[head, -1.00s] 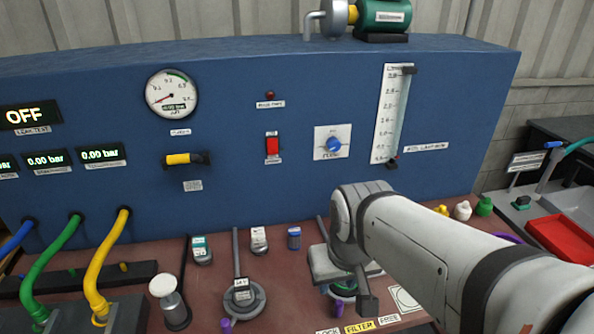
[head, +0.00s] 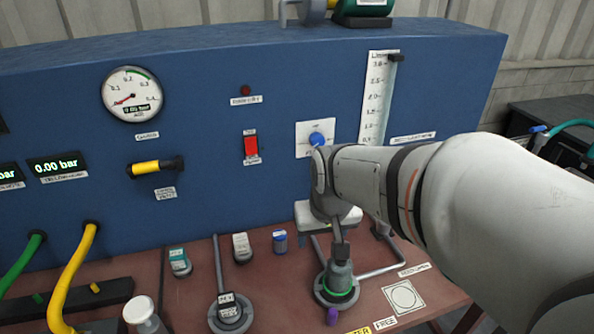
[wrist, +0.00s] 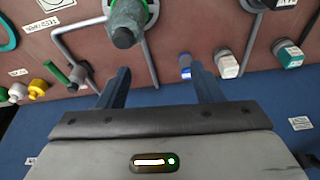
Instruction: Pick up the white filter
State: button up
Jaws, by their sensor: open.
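My gripper (wrist: 163,74) is open and empty above the bench, its fingers spread in the wrist view; the arm partly hides it in the head view. Two white pieces show, and I cannot tell for certain which is the filter. One is a small white rounded piece (wrist: 17,92) at the far left of the wrist view, beside a yellow one (wrist: 37,88); my arm hides it in the head view. The other is a labelled white cartridge (head: 242,248) on the bench, also in the wrist view (wrist: 227,65), just right of the right finger.
A holder with a green ring (head: 340,285) stands below my gripper. A blue cartridge (head: 280,241) and a teal-topped one (head: 179,262) flank the white cartridge. Bent grey rods lie around. The blue panel (head: 210,200) rises behind. A printed circle plate (head: 404,297) lies at the right front.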

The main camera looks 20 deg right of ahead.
jog(key=w+d+f, duration=0.4)
jog(key=w, duration=0.1)
jog(key=w+d+f+m+b, duration=0.1)
jog(key=w+d+f, duration=0.4)
jog(key=w, duration=0.1)
jog(key=w+d+f+m+t+h, duration=0.1)
jog(key=w+d+f, duration=0.3)
jog(key=w+d, duration=0.1)
jog(key=shift+w+f+b, duration=0.3)
jog(key=shift+w+f, duration=0.1)
jog(key=shift+w, duration=0.25)
jog(key=shift+w+a+p+x, duration=0.15)
jog(key=shift+x, duration=1.3)
jog(key=shift+w+a+p+x, duration=0.1)
jog(key=shift+a+p+x, duration=0.05)
jog(key=shift+x, duration=1.3)
jog(key=shift+r, duration=0.1)
jog(key=shift+c, duration=0.3)
jog(key=c, duration=1)
